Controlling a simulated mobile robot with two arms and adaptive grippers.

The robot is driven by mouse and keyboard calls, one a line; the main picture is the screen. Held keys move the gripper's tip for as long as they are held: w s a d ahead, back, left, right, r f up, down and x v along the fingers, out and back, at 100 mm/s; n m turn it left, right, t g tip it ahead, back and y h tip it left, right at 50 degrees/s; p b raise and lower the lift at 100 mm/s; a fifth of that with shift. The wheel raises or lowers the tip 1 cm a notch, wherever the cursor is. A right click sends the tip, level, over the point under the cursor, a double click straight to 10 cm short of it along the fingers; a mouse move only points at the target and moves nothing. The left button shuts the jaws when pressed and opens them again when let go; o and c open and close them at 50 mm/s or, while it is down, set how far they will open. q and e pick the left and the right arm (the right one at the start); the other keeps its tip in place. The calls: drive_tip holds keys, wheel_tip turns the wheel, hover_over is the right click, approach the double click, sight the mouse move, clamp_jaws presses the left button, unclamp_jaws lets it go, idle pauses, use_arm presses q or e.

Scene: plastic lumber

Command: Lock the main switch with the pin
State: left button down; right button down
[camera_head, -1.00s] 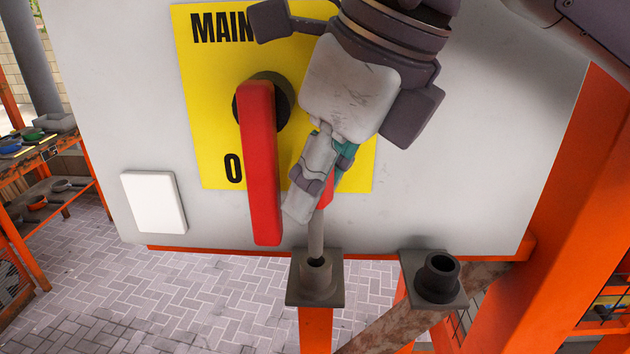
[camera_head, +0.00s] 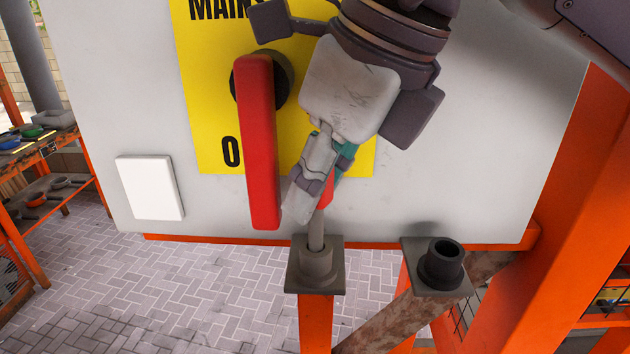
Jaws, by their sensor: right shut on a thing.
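The main switch's red handle (camera_head: 259,145) hangs vertically, its lower end below the "O" mark on the yellow plate (camera_head: 208,110). My right gripper (camera_head: 312,190) is shut on the pin, right of the handle and in front of the plate. The pin's red part (camera_head: 325,194) shows between the fingers, and its grey shaft (camera_head: 316,234) points down. The shaft's lower end is hidden at the mouth of the left grey socket (camera_head: 316,268), apparently inside it. The fingers partly hide the pin. My left gripper is out of view.
A second grey socket (camera_head: 440,264) to the right is empty. A white square plate (camera_head: 150,187) is on the grey panel (camera_head: 480,130). Orange frame posts (camera_head: 590,190) stand at right. A shelf with pans is at far left.

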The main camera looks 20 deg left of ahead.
drive_tip(key=shift+f+b, duration=0.45)
drive_tip(key=shift+f, duration=0.05)
drive_tip(key=c, duration=0.9)
unclamp_jaws()
drive_tip(key=shift+c, duration=0.2)
drive_tip(key=o, duration=0.4)
drive_tip(key=shift+r+p, duration=2.65)
drive_tip(key=shift+r, duration=0.95)
